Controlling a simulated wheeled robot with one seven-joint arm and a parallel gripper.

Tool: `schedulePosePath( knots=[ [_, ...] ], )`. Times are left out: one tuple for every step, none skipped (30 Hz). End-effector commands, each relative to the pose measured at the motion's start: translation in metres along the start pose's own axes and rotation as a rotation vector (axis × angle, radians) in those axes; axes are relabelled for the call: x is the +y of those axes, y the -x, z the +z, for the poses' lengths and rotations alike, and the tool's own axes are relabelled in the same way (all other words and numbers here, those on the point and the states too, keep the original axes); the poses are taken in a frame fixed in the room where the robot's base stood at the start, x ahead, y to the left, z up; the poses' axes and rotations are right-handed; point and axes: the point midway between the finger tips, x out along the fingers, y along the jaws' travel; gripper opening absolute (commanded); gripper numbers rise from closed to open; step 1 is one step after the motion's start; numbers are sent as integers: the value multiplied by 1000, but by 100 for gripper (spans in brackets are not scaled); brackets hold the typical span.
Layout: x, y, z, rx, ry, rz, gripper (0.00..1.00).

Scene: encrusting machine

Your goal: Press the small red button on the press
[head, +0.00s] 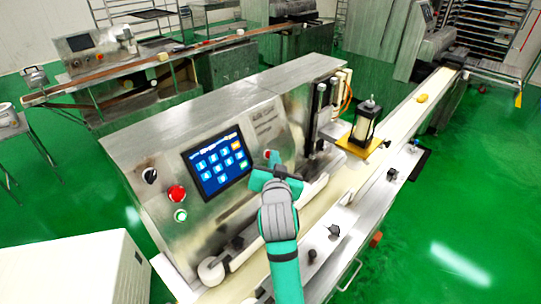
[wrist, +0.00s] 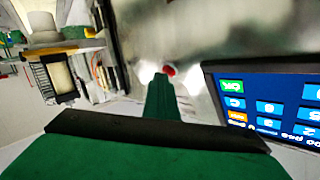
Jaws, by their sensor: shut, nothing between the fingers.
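The press (head: 225,115) is a steel machine with a sloped front panel. Its small red button (wrist: 170,70) shows in the wrist view just beyond my fingertips and slightly right of them. In the head view the red button (head: 267,153) is a small red spot right of the blue touchscreen, partly hidden by my fingers. My gripper (head: 273,157) is shut and empty, its fingers pointing at the panel. In the wrist view my gripper (wrist: 160,78) shows as one green block with its tip close to the button. I cannot tell whether it touches.
The blue touchscreen (head: 217,164) is just left of my gripper. A larger red button (head: 177,193), a green button (head: 180,215) and a black knob (head: 149,175) sit further left. A conveyor (head: 395,125) and a cylinder unit (head: 365,122) stand to the right.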

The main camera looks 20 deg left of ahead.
Motion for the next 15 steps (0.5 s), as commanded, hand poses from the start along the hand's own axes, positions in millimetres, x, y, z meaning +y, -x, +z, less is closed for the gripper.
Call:
schedulePosePath(
  knots=[
    [-1, 0, 1, -1, 0, -1, 0],
    [0, -1, 1, -1, 0, -1, 0],
    [0, -1, 1, -1, -1, 0, 0],
    [0, -1, 1, 0, -1, 1, 0],
    [1, -1, 1, 0, -1, 1, 0],
    [1, -1, 1, 0, -1, 2, 0],
    [1, -2, 1, 0, -1, 2, 0],
    [1, -2, 1, 0, -1, 3, 0],
    [2, -2, 1, 0, -1, 3, 0],
    [2, -2, 1, 0, -2, 3, 0],
    [2, -2, 1, 0, -2, 4, 0],
    [2, -2, 1, 0, -2, 4, 0],
    [2, -2, 1, 0, -2, 4, 0],
    [2, -2, 1, 0, -2, 4, 0],
    [2, -1, 1, 0, -2, 4, 0]
  ],
)
